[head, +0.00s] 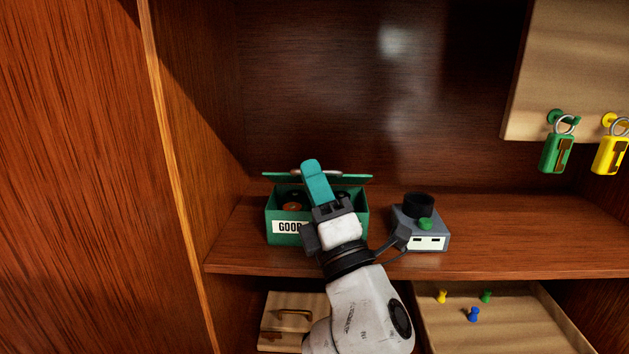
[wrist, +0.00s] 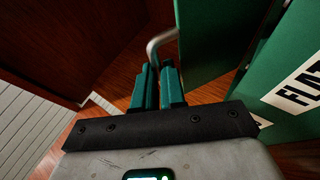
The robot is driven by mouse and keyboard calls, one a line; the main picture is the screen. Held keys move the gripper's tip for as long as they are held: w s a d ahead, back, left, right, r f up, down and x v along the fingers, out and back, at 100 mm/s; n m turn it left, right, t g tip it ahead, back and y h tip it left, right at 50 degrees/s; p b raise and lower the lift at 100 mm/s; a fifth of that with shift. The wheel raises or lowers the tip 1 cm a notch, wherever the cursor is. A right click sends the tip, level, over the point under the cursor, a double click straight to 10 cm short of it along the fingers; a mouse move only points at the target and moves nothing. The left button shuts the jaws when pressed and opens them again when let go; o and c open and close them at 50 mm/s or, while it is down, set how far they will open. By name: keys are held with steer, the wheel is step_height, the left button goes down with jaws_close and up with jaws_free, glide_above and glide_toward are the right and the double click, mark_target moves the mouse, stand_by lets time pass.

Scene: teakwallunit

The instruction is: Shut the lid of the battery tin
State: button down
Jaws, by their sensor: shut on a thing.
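The battery tin (head: 359,212) is a green box with a white label reading "GOOD", standing on the shelf at centre left in the head view. Dark round batteries (head: 292,201) with some orange show inside it. Its green lid (head: 358,179) stands open at the back, seen nearly edge-on. In the wrist view the lid (wrist: 205,40) is a green panel beside the tin wall (wrist: 265,70), which bears a "FLAT" label. My gripper (head: 313,168) reaches over the tin, its teal fingers (wrist: 157,68) shut on the lid's bent metal handle (wrist: 160,42). My fingers partly hide the handle in the head view.
A grey device (head: 428,228) with a black knob and green button stands just right of the tin. Padlocks (head: 557,152) hang at the upper right. An open drawer (head: 510,325) with pins lies below the shelf. A wooden wall is close left. The shelf's right side is clear.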

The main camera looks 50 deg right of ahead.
steer(key=c, duration=1.5)
jaws_free()
steer(key=shift+w+d+f, duration=0.1)
steer(key=shift+d+f, duration=0.1)
steer(key=shift+f, duration=0.1)
steer(key=shift+b+v, duration=2.9)
steer(key=shift+v, duration=2.5)
steer(key=shift+a, duration=0.15)
